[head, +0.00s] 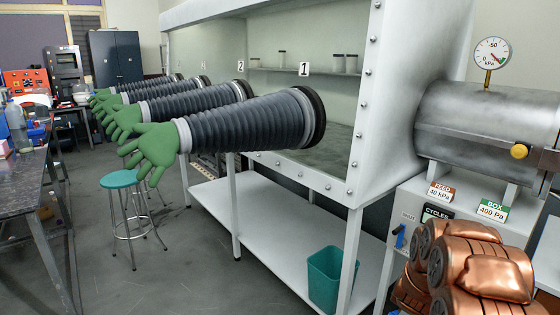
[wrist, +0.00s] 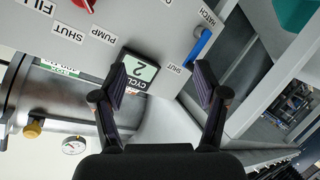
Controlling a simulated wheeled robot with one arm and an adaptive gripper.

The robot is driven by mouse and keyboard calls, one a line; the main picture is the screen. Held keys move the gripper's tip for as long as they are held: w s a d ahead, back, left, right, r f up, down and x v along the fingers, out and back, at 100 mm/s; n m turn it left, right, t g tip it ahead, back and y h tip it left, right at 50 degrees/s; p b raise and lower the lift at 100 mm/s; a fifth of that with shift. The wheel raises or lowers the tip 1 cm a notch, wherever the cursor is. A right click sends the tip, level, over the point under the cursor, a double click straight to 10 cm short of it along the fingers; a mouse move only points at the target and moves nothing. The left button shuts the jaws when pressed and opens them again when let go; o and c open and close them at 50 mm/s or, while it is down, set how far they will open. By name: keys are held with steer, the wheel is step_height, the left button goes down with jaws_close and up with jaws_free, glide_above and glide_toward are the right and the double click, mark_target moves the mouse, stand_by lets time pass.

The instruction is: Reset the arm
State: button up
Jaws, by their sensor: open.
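My gripper (wrist: 161,85) shows in the wrist view with its two dark fingers spread apart and nothing between them. It faces a white control panel (wrist: 170,20), which appears tilted in that view. A cycle counter (wrist: 142,72) reading 2 shows behind the left finger and is partly covered by it. I cannot tell whether a finger touches the panel. In the head view my copper-coloured arm fills the lower right corner, and my gripper is not visible there.
A metal cylinder (head: 480,135) with a gauge (head: 492,53) and yellow knob (head: 519,151) stands above the panel. The glove box (head: 390,90) has several black sleeves with green gloves reaching out left. Floor is open at front left.

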steer(key=s+a+r+g+y+p, duration=0.1)
steer(key=a+r+y, duration=0.15)
steer(key=a, duration=0.45)
steer(key=s+a+r+y+p, duration=0.1)
steer(key=s+a+r+y, duration=0.15)
steer(key=a, duration=0.55)
steer(key=s+a+r+n+g+y+p, duration=0.1)
steer(key=s+a+r+g+y, duration=0.3)
steer(key=s+a, duration=0.65)
steer(key=s+a+r+g+p, duration=0.1)
steer(key=s+a+r+g, duration=0.1)
steer(key=s, duration=0.8)
steer(key=s+a+r+g, duration=0.2)
steer(key=s+r+g, duration=0.1)
steer(key=s, duration=0.8)
steer(key=s+a+r+g+p, duration=0.1)
steer(key=s+a+r+g, duration=0.1)
steer(key=s, duration=0.9)
steer(key=shift+s+r+g+p, duration=0.15)
steer(key=shift+s+g+p, duration=0.05)
steer(key=shift+g+p, duration=0.1)
steer(key=shift+w, duration=0.1)
